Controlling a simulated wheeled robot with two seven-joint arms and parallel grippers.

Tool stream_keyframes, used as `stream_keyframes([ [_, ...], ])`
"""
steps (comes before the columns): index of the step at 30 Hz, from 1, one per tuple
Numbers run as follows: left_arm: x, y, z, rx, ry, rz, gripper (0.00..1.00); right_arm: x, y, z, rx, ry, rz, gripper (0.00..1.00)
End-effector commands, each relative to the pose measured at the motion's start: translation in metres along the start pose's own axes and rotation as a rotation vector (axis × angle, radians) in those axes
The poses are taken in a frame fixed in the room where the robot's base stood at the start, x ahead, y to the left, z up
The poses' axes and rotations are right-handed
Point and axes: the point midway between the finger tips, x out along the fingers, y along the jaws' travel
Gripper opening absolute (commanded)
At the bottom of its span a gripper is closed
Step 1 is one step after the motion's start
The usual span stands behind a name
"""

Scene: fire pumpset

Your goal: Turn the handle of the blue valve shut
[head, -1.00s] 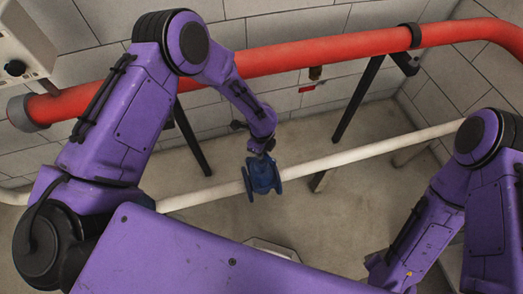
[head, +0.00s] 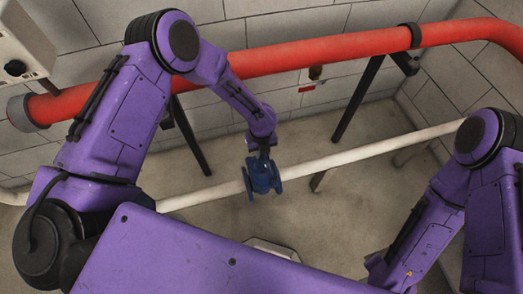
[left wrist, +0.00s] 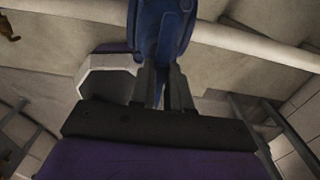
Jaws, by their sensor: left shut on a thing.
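The blue valve (head: 263,178) sits on the thin white pipe near the middle of the head view, with flanges on both sides. My left gripper (head: 261,146) is at the top of the valve, at its handle. In the left wrist view, the two fingers of my left gripper (left wrist: 164,80) are shut on a narrow blue part between them, below the larger blue valve body (left wrist: 160,30). The handle is mostly hidden by the fingers, so its exact angle is hard to tell. My right arm shows at the right, but its gripper is out of view.
A thick red pipe (head: 330,52) runs along the wall behind my left arm, on dark supports (head: 356,100). The white pipe (head: 370,152) crosses the scene at the valve. A grey box (head: 18,50) is at the upper left.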

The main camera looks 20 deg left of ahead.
Motion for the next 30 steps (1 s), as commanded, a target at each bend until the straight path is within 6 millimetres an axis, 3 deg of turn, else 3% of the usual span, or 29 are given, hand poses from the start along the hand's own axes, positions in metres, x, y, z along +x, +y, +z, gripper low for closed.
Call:
stream_keyframes([
  [17, -0.0002, -0.0001, -0.0002, 0.036, 0.000, 0.000, 0.00, 0.0000, 0.0000, 0.0000, 0.000, 0.000, 0.000, 0.43],
  [18, -0.0002, -0.0001, -0.0002, 0.036, 0.000, 0.000, 0.24, -0.0001, 0.0000, 0.0000, 0.000, 0.000, 0.000, 0.43],
  [20, -0.0002, -0.0001, -0.0002, 0.035, 0.000, 0.000, 0.43, 0.0000, 0.0000, 0.0000, 0.000, 0.000, 0.000, 0.43],
  [30, -0.0046, -0.0003, 0.0002, 0.033, -0.001, -0.001, 0.43, 0.0002, 0.0000, 0.0001, 0.000, 0.000, 0.000, 0.43],
])
